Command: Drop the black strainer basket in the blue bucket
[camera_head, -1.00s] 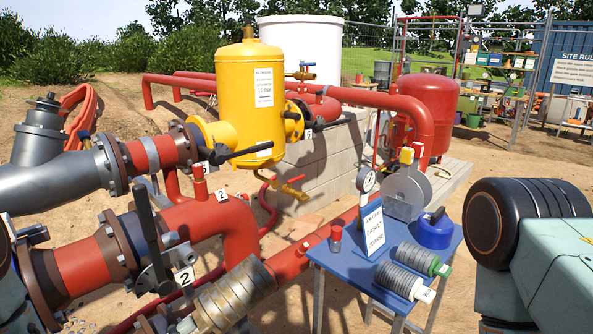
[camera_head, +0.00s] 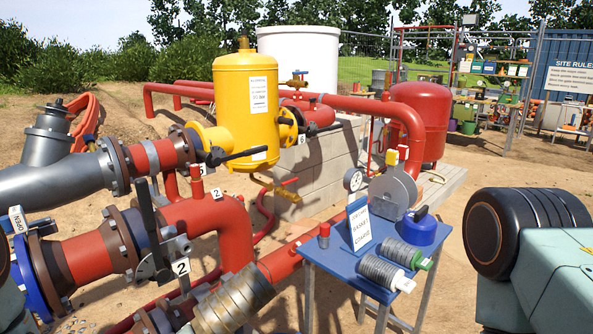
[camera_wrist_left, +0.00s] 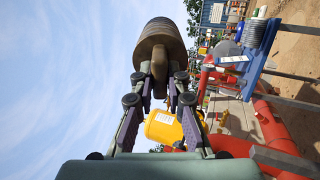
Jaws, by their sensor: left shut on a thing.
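My left gripper (camera_wrist_left: 157,95) is shut on the stem of a ribbed, brown-grey cylinder in the left wrist view. The cylinder (camera_wrist_left: 158,42) looks like a strainer basket, though brownish rather than plain black. In the head view this strainer basket (camera_head: 235,300) is at the bottom, left of the middle, held in front of the red pipes. The gripper itself is below that frame. I see no clear blue bucket. A round blue can (camera_head: 421,231) with a dark top stands on the table, and I cannot tell whether it is a bucket. My right gripper is not in view.
A blue table (camera_head: 345,262) at the right holds two grey ribbed cylinders (camera_head: 382,271), a sign (camera_head: 359,228) and a gauge. Red pipes (camera_head: 205,222), a lever valve (camera_head: 150,235) and a yellow tank (camera_head: 247,110) fill the left and middle. Bare sand lies at the front right.

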